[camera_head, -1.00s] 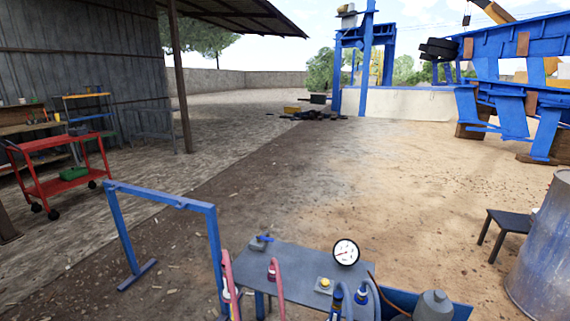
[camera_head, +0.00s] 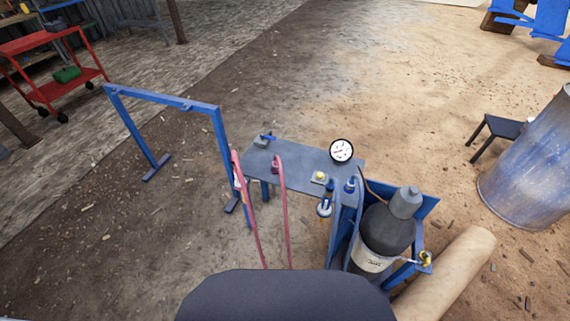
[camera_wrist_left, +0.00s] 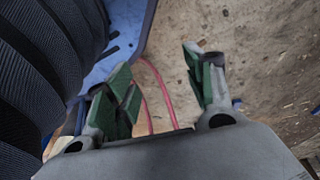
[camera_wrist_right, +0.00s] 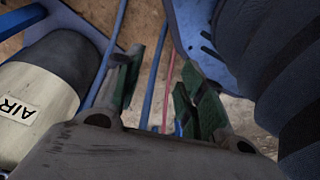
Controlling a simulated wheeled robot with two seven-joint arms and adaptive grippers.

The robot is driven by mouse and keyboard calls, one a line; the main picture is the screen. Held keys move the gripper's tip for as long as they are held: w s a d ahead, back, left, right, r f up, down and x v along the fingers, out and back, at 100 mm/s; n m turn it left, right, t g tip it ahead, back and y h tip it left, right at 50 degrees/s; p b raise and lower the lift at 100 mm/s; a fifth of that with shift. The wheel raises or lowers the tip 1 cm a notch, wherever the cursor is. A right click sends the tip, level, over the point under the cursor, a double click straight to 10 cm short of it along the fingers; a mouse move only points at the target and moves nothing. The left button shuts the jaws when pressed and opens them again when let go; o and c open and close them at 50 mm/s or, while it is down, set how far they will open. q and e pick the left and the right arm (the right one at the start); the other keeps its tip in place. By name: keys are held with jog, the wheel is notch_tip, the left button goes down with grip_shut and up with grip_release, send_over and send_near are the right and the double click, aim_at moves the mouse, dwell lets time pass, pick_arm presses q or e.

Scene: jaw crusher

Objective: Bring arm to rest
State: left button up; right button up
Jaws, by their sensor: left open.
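Neither arm nor gripper shows in the head view. In the left wrist view my left gripper (camera_wrist_left: 158,65) is open, its green-padded fingers spread with nothing between them. Pink hoses and bare ground lie beyond the fingers. In the right wrist view my right gripper (camera_wrist_right: 161,62) has its two green-padded fingers apart and holds nothing.
A metal bench (camera_head: 300,165) with a gauge (camera_head: 341,150), hoses and a dark cylinder (camera_head: 388,230) stands close in front. A blue frame (camera_head: 165,98) stands left of it. A stool (camera_head: 500,129) and a drum (camera_head: 530,165) stand right. Open ground lies beyond.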

pick_arm(q)
jog(key=s+a+r+p, duration=0.2)
jog(key=s+p, duration=0.5)
jog(key=s+a+r+g+y+p, duration=0.1)
jog(key=s+a+r+p, duration=0.2)
jog(key=s+p, duration=0.4)
jog(key=shift+s+a+g+p, duration=0.3)
jog(key=shift+s+p, duration=0.05)
jog(key=shift+p, duration=0.25)
pick_arm(e)
jog(key=s+d+r, duration=0.2)
jog(key=s, duration=0.5)
jog(key=s+d+r+g+h, duration=0.1)
jog(key=s+d+r, duration=0.2)
jog(key=s, duration=0.4)
jog(key=shift+s+d+g, duration=0.3)
jog(key=shift+s, duration=0.05)
